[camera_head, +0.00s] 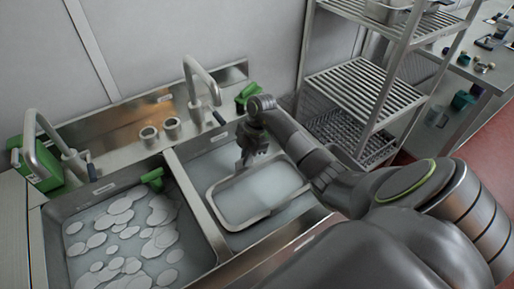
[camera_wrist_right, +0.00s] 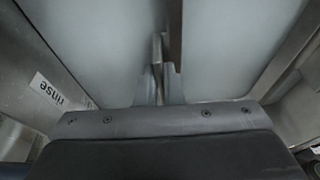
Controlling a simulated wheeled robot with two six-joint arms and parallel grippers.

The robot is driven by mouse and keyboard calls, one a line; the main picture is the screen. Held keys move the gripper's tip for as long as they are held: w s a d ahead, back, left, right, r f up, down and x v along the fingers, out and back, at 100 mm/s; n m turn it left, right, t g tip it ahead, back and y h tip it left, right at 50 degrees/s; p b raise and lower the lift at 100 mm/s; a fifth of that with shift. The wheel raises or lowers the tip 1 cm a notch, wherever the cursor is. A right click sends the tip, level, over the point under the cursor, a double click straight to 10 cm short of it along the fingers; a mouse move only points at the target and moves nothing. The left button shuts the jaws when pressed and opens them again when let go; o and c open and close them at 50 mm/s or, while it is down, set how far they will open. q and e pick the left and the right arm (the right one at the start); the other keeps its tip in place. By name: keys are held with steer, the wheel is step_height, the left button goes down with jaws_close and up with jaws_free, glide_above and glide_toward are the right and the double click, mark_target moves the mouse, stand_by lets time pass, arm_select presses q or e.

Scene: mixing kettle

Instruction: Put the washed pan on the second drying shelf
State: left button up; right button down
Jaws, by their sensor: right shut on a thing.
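The pan (camera_head: 262,218) is a shallow rectangular metal tray in the right sink basin, at the water surface. My right gripper (camera_head: 241,168) is shut on its left far rim. In the right wrist view the two fingers (camera_wrist_right: 163,82) close on a thin upright edge, with pale water or pan floor on both sides. The drying rack stands to the right of the sink. Its middle slatted shelf (camera_head: 366,88) is empty, and its lower shelf (camera_head: 345,134) also looks empty. My left gripper is out of view.
The left basin (camera_head: 197,246) holds foamy water. A divider (camera_head: 195,203) separates the basins. Two faucets (camera_head: 190,75) rise behind. A metal container (camera_head: 388,12) sits on the rack's upper shelf. A "rinse" label (camera_wrist_right: 47,88) shows on the sink edge. My right arm covers the rack's lower front.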

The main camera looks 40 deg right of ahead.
steer(key=shift+r+p, duration=3.2)
steer(key=shift+r, duration=0.7)
steer(key=shift+f, duration=0.1)
